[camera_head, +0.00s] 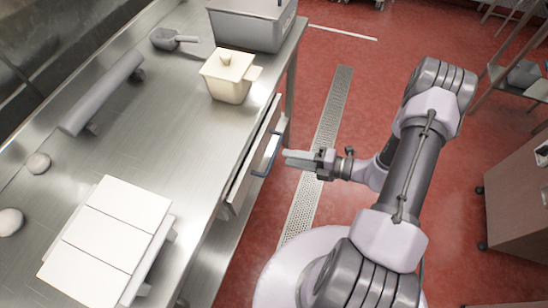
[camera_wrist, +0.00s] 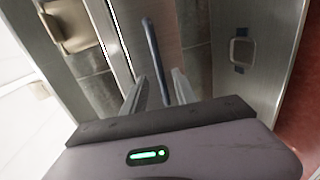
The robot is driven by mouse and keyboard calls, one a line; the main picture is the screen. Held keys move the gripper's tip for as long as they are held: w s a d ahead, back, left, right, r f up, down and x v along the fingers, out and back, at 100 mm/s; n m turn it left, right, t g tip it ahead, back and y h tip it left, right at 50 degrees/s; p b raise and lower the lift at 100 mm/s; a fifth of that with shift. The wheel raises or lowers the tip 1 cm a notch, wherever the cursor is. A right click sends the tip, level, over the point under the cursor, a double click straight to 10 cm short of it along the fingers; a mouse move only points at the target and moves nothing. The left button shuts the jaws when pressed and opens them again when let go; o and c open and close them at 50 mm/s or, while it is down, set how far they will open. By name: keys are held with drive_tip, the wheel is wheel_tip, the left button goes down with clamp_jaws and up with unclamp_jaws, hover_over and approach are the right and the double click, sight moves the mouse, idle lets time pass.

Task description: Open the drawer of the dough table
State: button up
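The dough table (camera_head: 190,110) is a steel bench at the left of the head view. Its drawer (camera_head: 243,172) is in the side facing me and looks shut or nearly so. The drawer handle (camera_head: 266,153) is a dark blue-grey bar. My gripper (camera_head: 288,158) points at it from the right, a short way off in the head view. In the wrist view, my gripper (camera_wrist: 160,92) is open, its fingers apart, with the handle (camera_wrist: 153,55) rising between and beyond them. I cannot tell whether a finger touches the handle.
A floor drain grate (camera_head: 325,130) runs beside the table.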

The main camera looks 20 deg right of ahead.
sight(274, 155)
drive_tip(key=b+x, duration=0.1)
drive_tip(key=x, duration=0.5)
drive_tip(key=shift+a, duration=0.1)
drive_tip(key=shift+c, duration=0.4)
clamp_jaws()
idle(0.8)
